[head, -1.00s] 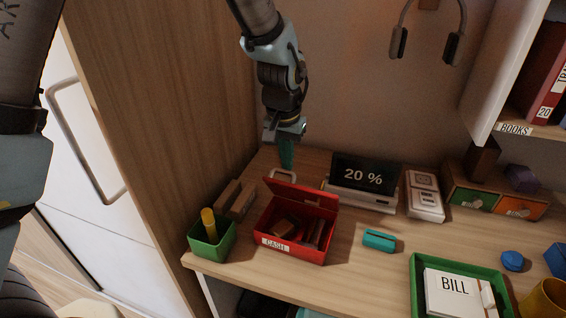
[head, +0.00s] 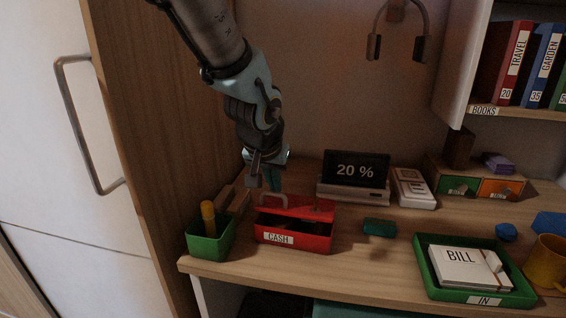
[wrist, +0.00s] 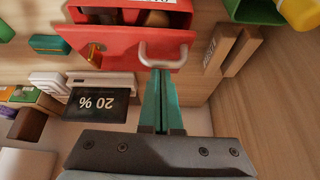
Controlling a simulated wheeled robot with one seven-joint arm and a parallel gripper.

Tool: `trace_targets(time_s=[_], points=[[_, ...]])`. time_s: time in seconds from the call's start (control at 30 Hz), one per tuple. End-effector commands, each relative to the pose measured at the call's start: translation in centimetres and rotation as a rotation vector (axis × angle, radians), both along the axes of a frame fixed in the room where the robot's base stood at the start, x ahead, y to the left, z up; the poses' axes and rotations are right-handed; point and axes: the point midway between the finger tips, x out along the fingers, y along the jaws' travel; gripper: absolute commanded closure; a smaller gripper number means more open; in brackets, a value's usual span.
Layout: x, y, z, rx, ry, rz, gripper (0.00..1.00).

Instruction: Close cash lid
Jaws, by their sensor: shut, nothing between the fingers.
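The red cash box (head: 305,242) stands on the desk with a white CASH label on its front. Its red lid (head: 300,208) is tilted partly open over the box, hinged at the back, with a pale handle (head: 272,200) on its left part. Items inside show through the gap. My gripper (head: 273,183) is behind the lid at its left, pointing down, its teal fingers shut and empty. In the wrist view the shut fingertips (wrist: 160,75) are at the pale handle (wrist: 163,58) on the lid (wrist: 120,45); I cannot tell whether they touch.
A green cup (head: 209,240) with a yellow object stands left of the box, and wooden blocks (head: 233,202) lie behind it. The 20 % display (head: 356,170) stands behind right. A teal item (head: 379,228) and a green BILL tray (head: 425,262) are to the right.

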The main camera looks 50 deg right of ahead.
Motion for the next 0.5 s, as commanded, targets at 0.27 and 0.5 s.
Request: trace_targets(time_s=[0.27,0.5], points=[[-0.8,1.3,-2.5,0.001,0.0,-0.001,1.0],[-1.0,1.8,-3.5,0.001,0.0,0.0,1.0]])
